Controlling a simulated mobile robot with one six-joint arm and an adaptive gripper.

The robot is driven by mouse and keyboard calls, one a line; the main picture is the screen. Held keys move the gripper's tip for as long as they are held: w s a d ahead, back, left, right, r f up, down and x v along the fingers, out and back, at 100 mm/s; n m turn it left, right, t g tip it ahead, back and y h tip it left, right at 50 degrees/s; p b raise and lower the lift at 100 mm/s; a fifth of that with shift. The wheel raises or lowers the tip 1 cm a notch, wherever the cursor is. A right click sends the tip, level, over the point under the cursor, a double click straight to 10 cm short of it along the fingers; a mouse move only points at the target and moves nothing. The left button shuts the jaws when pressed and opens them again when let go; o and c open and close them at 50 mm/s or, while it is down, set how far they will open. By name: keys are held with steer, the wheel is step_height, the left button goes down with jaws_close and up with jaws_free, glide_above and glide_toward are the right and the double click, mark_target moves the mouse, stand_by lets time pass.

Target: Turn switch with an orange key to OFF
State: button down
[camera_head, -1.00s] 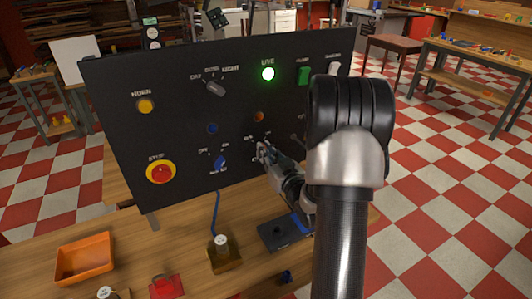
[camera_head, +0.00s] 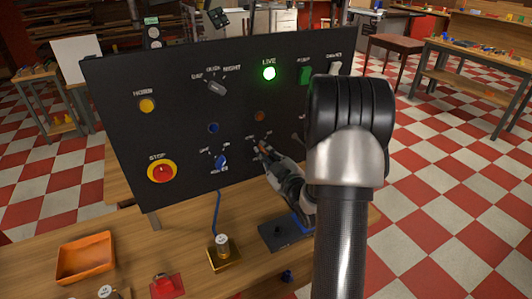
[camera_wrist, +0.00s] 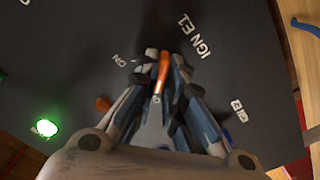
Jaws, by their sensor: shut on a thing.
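The orange key (camera_wrist: 163,68) sits in the switch on the black panel (camera_head: 120,110). In the wrist view it lies between the two fingers of my gripper (camera_wrist: 162,60), which are shut on it. Labels "ON" and "IGN E1" show on the panel near the key. An "OFF" label cannot be read there. In the head view my gripper (camera_head: 262,150) reaches the panel's lower middle, and its fingers largely hide the key and switch.
A blue-key switch (camera_head: 221,161) is left of my gripper and the red stop button (camera_head: 162,171) further left. A green LIVE lamp (camera_head: 269,73) is lit above. An orange tray (camera_head: 85,257) and a brass-coloured block (camera_head: 224,253) stand on the wooden bench.

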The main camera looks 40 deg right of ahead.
stand_by(0.6)
steer(key=c, duration=1.7)
jaws_free()
steer(key=shift+s, duration=0.15)
steer(key=v, duration=0.7)
steer(key=shift+s, duration=0.15)
